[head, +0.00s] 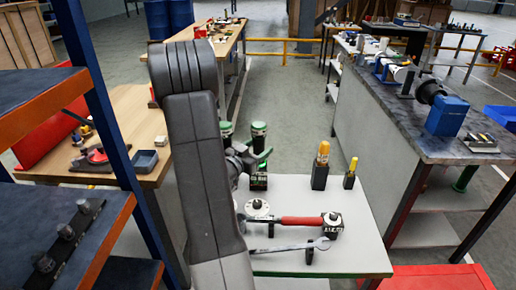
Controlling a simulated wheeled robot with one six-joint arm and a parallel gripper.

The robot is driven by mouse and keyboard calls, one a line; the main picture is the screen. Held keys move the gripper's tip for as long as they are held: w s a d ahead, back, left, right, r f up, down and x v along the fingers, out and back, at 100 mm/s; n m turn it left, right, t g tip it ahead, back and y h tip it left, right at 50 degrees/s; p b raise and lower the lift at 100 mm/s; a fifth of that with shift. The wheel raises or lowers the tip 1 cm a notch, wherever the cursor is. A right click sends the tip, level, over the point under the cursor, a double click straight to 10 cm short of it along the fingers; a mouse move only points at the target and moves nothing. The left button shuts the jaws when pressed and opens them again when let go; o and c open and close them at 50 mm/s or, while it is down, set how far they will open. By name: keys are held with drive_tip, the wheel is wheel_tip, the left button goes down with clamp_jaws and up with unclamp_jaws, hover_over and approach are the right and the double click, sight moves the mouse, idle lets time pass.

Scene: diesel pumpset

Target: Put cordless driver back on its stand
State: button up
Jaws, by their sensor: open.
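My gripper (245,158) is over the back left of a light grey worktable (376,262). It appears open, but my arm hides part of it. A dark block with green parts and pale lettering (258,182) stands just below and behind the gripper. It may be the base of the cordless driver, but I cannot tell for sure. I cannot see whether the gripper touches it. I cannot make out the driver's stand.
A red-handled tool (295,222), a wrench (295,246) and a round flange (257,208) lie on the table. Two yellow-topped tools (321,165) (350,173) stand behind. Green-topped cylinders (259,136) are beyond the gripper. Blue-framed shelving (110,130) stands left, a bench (410,140) right.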

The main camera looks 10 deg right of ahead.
drive_tip(key=b+v, duration=0.1)
drive_tip(key=v, duration=1.2)
drive_tip(key=shift+s+a+r, duration=0.15)
drive_tip(key=shift+s+a, duration=0.05)
drive_tip(key=p+x, duration=0.1)
drive_tip(key=x, duration=1.2)
drive_tip(key=shift+w+d, duration=0.15)
drive_tip(key=shift+d, duration=0.05)
drive_tip(key=shift+w+d, duration=0.2)
drive_tip(key=shift+d, duration=0.05)
drive_tip(key=shift+r+p, duration=0.15)
drive_tip(key=shift+p, duration=0.2)
drive_tip(key=shift+a, duration=0.1)
